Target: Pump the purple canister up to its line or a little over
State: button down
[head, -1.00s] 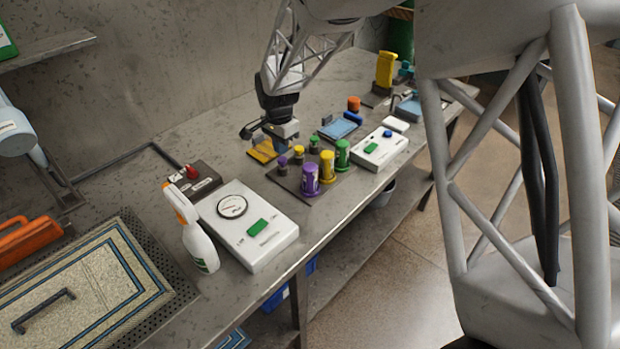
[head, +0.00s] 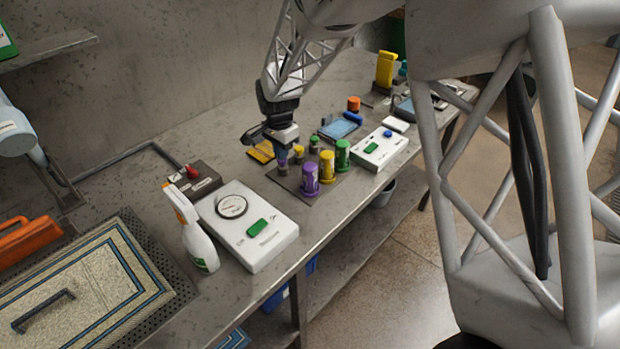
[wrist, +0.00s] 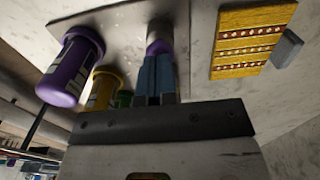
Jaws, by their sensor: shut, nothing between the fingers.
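The purple canister (head: 310,180) stands upright at the front of a dark plate on the bench; it also shows in the wrist view (wrist: 72,68). I cannot make out its line or fill level. Behind it is a small purple-topped pump (head: 283,163), its purple cap (wrist: 158,46) showing just beyond my fingertips in the wrist view. My gripper (head: 283,154) is shut and empty, pointing down right over this pump. I cannot tell whether the fingertips touch the cap.
On the same plate stand the yellow canister (head: 327,167), the green canister (head: 343,154) and their small pumps. A white box with a dial (head: 250,228) and a spray bottle (head: 196,235) stand to the left.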

jog(key=shift+f, duration=1.1)
jog(key=shift+r, duration=3.55)
notch_tip(320, 180, up, 3)
jog(key=shift+r, duration=0.2)
jog(key=shift+f, duration=0.15)
jog(key=shift+f, duration=3.15)
